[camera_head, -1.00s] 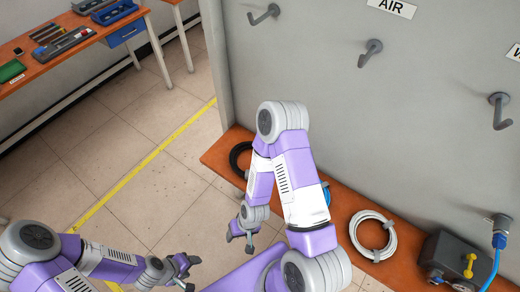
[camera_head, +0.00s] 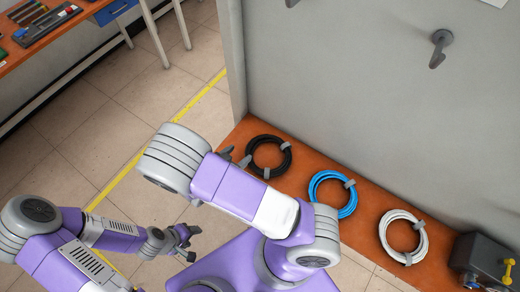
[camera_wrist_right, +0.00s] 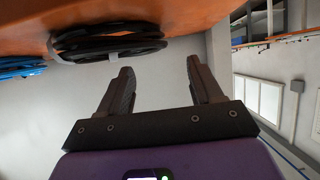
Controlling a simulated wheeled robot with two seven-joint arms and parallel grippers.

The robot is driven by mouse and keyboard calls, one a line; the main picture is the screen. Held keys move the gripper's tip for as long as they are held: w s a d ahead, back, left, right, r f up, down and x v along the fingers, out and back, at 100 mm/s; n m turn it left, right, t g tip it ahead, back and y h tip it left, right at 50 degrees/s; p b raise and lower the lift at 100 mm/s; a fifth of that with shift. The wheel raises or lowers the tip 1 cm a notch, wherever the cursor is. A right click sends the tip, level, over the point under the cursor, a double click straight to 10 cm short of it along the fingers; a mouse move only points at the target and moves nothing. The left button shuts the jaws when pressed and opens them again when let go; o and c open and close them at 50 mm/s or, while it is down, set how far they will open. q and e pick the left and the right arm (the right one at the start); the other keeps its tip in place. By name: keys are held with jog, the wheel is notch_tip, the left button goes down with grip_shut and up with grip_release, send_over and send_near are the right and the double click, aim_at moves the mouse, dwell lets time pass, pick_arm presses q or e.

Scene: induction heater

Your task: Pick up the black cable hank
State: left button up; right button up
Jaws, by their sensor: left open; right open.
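The black cable hank (camera_head: 284,166) lies coiled on the orange shelf (camera_head: 320,160), with grey ties around it. It also shows in the right wrist view (camera_wrist_right: 100,45), at the upper left against the orange surface. My right gripper (camera_head: 236,157) is just left of the hank in the head view, partly hidden behind my arm. In the right wrist view the right gripper (camera_wrist_right: 160,68) is open, with nothing between its fingers, and the hank is beyond and left of the fingertips. My left gripper (camera_head: 187,242) is open and empty over the floor, well away from the shelf.
A blue hank (camera_head: 314,190) and a white hank (camera_head: 384,231) lie along the same shelf. A dark box with a yellow valve (camera_head: 507,270) stands at its right end. A workbench (camera_head: 75,38) is at the upper left.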

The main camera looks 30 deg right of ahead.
aim_at(252, 144)
jog(key=shift+s+d, duration=0.1)
jog(key=shift+d, duration=0.15)
jog(key=b+x, duration=0.2)
jog(key=x, duration=0.5)
jog(key=shift+s, duration=0.1)
jog(key=shift+r, duration=0.1)
grip_shut()
